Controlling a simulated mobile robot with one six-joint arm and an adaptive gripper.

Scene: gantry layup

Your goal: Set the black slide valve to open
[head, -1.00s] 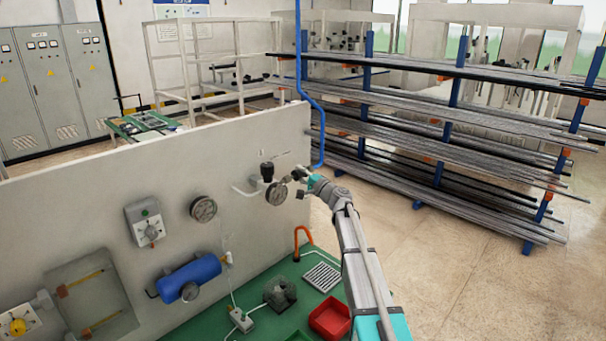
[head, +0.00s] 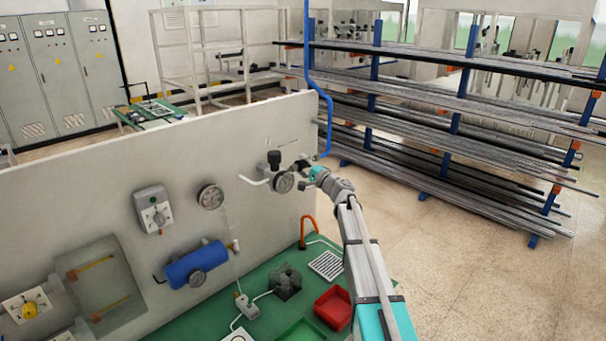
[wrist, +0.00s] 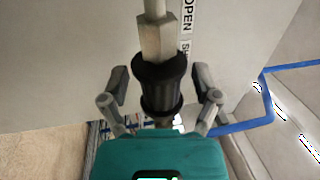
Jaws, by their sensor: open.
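The black slide valve is a ribbed black sleeve (wrist: 160,85) on a grey pipe fitting (wrist: 156,38) in the wrist view. A label strip (wrist: 188,18) beside it reads OPEN, with a second, cut-off word below. My gripper (wrist: 160,77) is open, one finger on each side of the sleeve; contact cannot be told. In the head view my gripper (head: 305,171) is at the panel's right end, just right of a round gauge (head: 284,182). The sleeve cannot be clearly made out there.
The pale panel (head: 100,185) carries a black-topped regulator (head: 274,159), another gauge (head: 210,196) and a blue cylinder (head: 197,264). A blue pipe (head: 328,110) runs close behind my gripper. A red bin (head: 333,308) stands below.

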